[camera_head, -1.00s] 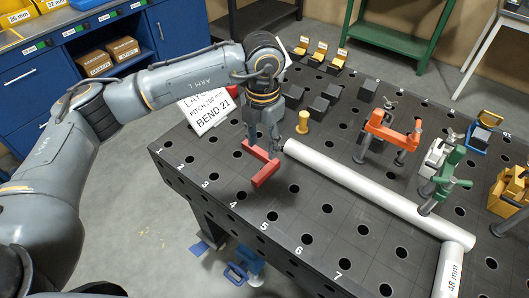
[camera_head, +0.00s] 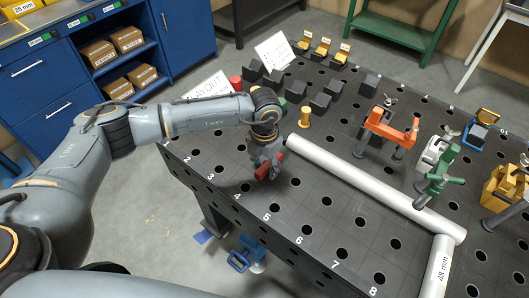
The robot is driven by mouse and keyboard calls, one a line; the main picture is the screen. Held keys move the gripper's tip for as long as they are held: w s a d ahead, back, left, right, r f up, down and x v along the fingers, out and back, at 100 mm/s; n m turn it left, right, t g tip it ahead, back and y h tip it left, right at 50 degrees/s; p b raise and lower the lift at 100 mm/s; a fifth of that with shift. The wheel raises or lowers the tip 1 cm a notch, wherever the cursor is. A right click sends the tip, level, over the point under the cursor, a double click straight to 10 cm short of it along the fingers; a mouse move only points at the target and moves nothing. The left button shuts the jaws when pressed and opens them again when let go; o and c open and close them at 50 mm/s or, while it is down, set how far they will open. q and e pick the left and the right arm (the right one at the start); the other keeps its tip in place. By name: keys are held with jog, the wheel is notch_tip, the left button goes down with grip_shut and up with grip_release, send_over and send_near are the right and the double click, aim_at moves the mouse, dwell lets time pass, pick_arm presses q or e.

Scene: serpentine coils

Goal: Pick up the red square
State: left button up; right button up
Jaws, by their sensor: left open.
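The red square (camera_head: 262,172), an L-shaped piece, is at the front edge area of the black perforated table (camera_head: 225,165). Most of it is hidden behind my left gripper; only small red parts show. My left gripper (camera_head: 267,170) is open and points down at the red square, with its fingers at or beside it. I cannot tell whether they touch it. My right gripper is not in view.
A white pipe (camera_head: 350,180) lies across the table, right of my left gripper. A brass peg (camera_head: 304,117) stands close behind. An orange clamp (camera_head: 390,128) and a green clamp (camera_head: 438,180) stand further right. Dark blocks (camera_head: 320,103) sit behind.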

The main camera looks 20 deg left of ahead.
pick_arm(q)
grip_shut()
jog(key=shift+r, duration=0.1)
jog(key=shift+w, duration=0.1)
